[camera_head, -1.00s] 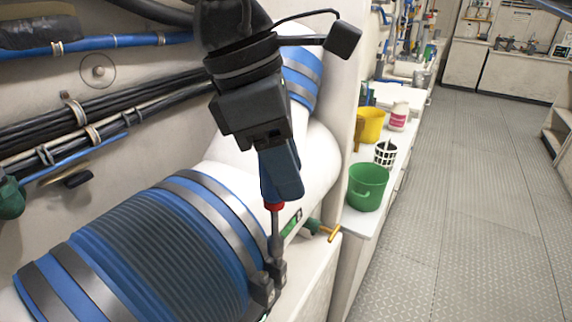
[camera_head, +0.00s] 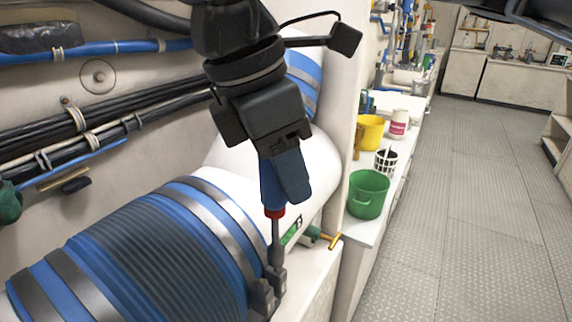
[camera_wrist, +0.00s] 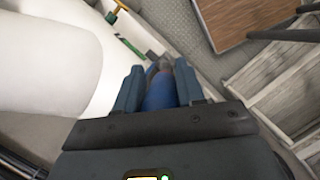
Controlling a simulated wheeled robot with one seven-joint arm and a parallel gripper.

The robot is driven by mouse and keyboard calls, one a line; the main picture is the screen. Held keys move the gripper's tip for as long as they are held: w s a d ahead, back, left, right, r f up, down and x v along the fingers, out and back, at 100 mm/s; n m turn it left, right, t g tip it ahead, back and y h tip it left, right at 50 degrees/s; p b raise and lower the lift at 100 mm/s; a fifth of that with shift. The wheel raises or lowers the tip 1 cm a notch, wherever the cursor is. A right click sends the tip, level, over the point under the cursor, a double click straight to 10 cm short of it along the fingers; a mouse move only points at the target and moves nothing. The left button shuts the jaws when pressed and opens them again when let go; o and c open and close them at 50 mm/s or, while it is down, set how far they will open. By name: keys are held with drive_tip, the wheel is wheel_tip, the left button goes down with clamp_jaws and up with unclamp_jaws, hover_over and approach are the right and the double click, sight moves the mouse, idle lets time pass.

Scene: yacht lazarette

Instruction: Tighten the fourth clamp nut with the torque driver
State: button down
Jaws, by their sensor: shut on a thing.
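My gripper (camera_head: 284,172) points down and is shut on the torque driver (camera_head: 275,212), which has a blue handle, a red collar and a grey shank. In the wrist view the blue driver handle (camera_wrist: 160,92) lies between the two fingers. The shank runs down to the clamp nut blocks (camera_head: 274,279) at the right side of the blue ribbed hose (camera_head: 150,255). The tip meets the upper block, but I cannot tell whether it is seated on a nut. Steel clamp bands (camera_head: 215,215) circle the hose at both ends.
A white pipe (camera_head: 320,165) runs behind my gripper. A valve with a yellow handle (camera_head: 330,241) is just right of the driver. The floor (camera_head: 450,230) at right is clear.

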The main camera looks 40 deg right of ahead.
drive_tip(key=shift+w+d+p, duration=0.2)
drive_tip(key=shift+d+p, duration=0.1)
drive_tip(key=shift+p, duration=0.3)
idle(0.3)
drive_tip(key=shift+f+b, duration=1.15)
drive_tip(key=shift+b, duration=0.25)
idle(0.9)
drive_tip(key=m+g+b, duration=0.1)
drive_tip(key=m, duration=0.3)
drive_tip(key=shift+r+y, duration=0.1)
drive_tip(key=shift+y, duration=0.2)
drive_tip(key=shift+m+g+y+b, duration=0.4)
drive_tip(key=shift+m+g+b, duration=0.15)
drive_tip(key=shift+m, duration=1.45)
